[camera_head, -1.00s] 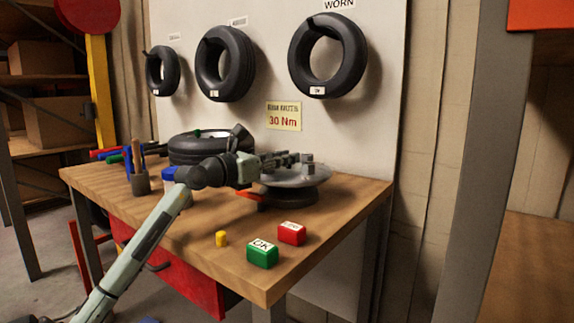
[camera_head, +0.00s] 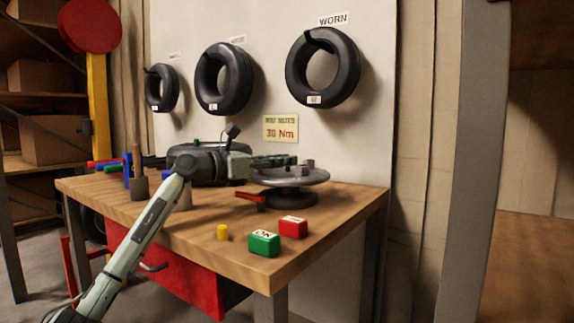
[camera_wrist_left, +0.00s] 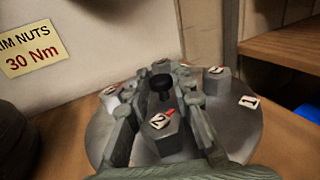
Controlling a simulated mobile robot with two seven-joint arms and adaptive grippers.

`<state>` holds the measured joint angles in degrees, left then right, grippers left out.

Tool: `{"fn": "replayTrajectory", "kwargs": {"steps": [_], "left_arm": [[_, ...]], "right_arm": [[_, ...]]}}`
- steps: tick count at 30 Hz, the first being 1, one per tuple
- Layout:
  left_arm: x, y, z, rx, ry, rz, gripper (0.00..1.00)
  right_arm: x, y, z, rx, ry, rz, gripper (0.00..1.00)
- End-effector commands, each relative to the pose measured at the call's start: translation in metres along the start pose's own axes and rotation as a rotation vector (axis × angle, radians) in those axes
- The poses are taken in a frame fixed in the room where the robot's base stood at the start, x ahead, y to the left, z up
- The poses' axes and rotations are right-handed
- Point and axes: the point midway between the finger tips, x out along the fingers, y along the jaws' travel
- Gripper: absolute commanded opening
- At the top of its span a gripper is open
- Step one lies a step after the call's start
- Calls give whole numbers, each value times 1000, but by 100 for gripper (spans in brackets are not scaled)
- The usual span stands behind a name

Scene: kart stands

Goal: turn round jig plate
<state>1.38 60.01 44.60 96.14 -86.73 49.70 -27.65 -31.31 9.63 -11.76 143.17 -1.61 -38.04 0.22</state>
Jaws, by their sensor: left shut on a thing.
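The jig plate (camera_head: 315,178) is a round grey disc on a dark base at the bench's back right. It carries upright posts with numbered labels and a black centre knob, which show in the left wrist view (camera_wrist_left: 160,83). My left gripper (camera_head: 292,160) reaches in from the left, low over the disc. In the left wrist view its fingers (camera_wrist_left: 164,78) lie on both sides of the post labelled 2 (camera_wrist_left: 165,137) and the knob. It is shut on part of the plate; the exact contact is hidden. My right gripper is not in view.
A green block (camera_head: 264,244), a red block (camera_head: 293,227) and a small yellow cylinder (camera_head: 223,232) stand at the bench front. A lying tyre (camera_head: 215,152) is behind my wrist. Tyres hang on the back panel. A grey post (camera_head: 464,180) rises at the right.

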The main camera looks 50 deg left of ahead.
Motion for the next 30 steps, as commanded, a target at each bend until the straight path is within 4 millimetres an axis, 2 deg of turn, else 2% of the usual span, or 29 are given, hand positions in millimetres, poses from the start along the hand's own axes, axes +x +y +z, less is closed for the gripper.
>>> {"fn": "replayTrajectory", "kwargs": {"steps": [7,8,12,23,26,30], "left_arm": [[0,0,-2,-3,3,0,0],[0,0,-2,-3,3,0,26],[0,0,-1,-2,2,-1,44],[-3,-1,0,-1,-2,-1,44],[-14,-1,0,-3,-2,-1,44],[-42,0,-1,-4,-1,0,44]], "right_arm": [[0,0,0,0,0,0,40],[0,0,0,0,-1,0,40],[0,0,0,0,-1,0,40],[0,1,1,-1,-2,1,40],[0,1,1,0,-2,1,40],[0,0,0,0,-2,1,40]]}}
